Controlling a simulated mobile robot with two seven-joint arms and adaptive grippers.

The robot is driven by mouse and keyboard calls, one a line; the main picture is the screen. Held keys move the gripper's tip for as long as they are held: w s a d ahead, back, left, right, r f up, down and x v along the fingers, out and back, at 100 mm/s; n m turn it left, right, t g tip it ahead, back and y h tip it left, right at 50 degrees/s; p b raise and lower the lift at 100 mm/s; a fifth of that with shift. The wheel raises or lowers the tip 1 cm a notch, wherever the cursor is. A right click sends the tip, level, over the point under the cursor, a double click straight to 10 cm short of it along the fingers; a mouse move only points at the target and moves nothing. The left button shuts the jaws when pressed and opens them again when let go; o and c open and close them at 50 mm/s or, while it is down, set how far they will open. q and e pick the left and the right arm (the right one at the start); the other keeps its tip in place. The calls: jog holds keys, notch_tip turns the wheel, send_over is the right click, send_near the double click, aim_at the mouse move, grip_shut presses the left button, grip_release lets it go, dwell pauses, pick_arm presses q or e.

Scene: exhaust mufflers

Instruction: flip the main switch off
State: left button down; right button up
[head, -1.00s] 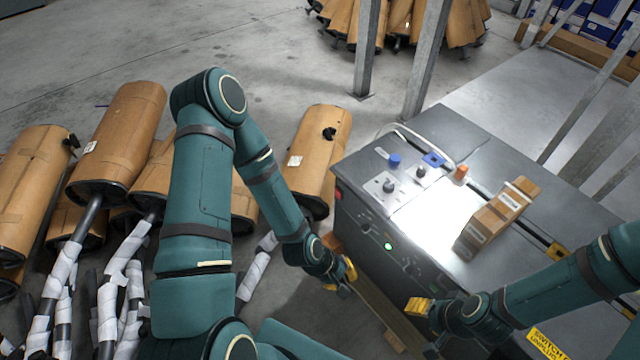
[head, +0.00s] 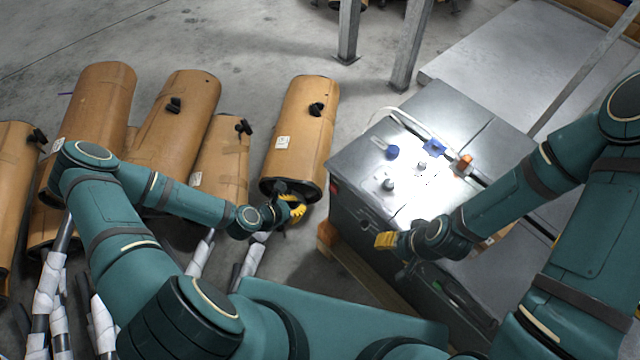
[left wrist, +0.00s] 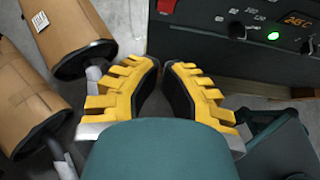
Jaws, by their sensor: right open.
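The dark grey machine (head: 350,165) stands right of centre. A small red switch-like part (head: 334,187) sits on its side panel near the upper left corner; its position cannot be read. My right gripper (head: 386,241) is open and empty over the machine's front edge.
Cardboard-wrapped mufflers (head: 300,135) stand left of the machine, one close behind my left gripper. A wooden pallet (head: 345,262) lies beneath. Metal posts (head: 408,45) stand behind.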

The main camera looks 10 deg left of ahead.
dwell(0.3)
pick_arm(q)
jog(key=b, duration=0.2)
send_near(332, 190)
jog(key=shift+x, duration=3.2)
